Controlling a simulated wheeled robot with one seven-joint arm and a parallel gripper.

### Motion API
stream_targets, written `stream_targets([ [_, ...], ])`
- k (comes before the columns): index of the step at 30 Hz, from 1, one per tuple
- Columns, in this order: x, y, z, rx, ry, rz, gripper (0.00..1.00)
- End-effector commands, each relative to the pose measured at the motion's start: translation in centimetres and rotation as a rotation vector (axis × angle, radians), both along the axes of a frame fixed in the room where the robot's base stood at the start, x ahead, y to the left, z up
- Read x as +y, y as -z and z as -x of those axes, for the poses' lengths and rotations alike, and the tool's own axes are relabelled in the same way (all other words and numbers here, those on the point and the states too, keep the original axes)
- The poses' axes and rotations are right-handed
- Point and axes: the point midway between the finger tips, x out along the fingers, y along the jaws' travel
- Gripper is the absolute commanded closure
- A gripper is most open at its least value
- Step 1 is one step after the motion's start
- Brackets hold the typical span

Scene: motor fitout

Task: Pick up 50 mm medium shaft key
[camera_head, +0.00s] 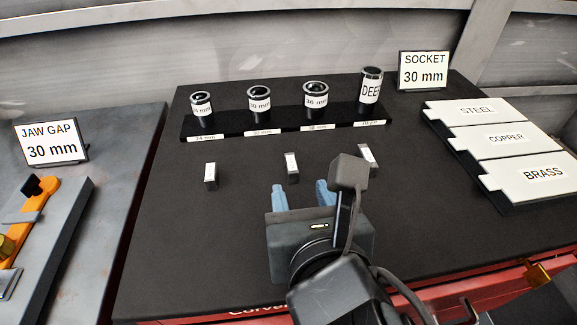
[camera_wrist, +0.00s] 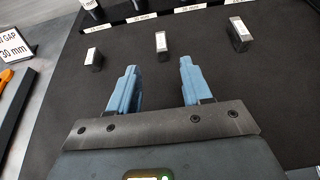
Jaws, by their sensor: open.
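Three small metallic shaft keys with pale tops stand apart in a row on the black mat (camera_head: 190,250). They are the left key (camera_head: 210,176), the middle key (camera_head: 292,168) and the right key (camera_head: 368,158). The wrist view also shows the left key (camera_wrist: 93,58), the middle key (camera_wrist: 161,44) and the right key (camera_wrist: 240,36); the right one looks largest. Their markings are too small to read, so I cannot tell which is 50 mm. My gripper (camera_head: 302,189) has blue fingers, open and empty, short of the middle key. The wrist view shows the gap (camera_wrist: 158,72) in line with it.
Behind the keys, a black rack (camera_head: 233,127) holds several labelled sockets. A "SOCKET 30 mm" sign (camera_head: 424,71) stands at the back right. Steel, copper and brass plates (camera_head: 505,140) lie at right. A "JAW GAP 30 mm" sign (camera_head: 52,141) stands on the left bench. The mat's left front is clear.

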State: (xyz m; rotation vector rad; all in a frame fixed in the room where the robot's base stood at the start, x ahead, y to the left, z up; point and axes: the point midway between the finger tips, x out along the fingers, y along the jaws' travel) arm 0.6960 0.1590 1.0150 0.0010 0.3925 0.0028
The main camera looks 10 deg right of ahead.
Motion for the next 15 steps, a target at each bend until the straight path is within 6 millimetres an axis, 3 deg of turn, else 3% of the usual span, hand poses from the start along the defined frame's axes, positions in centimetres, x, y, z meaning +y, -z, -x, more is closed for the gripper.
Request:
stream_targets([
  [5, 0.1, 0.9, -0.6, 0.001, -0.001, 0.003, 0.51],
  [15, -0.1, 2.4, -3.9, 0.002, 0.000, 0.002, 0.51],
])
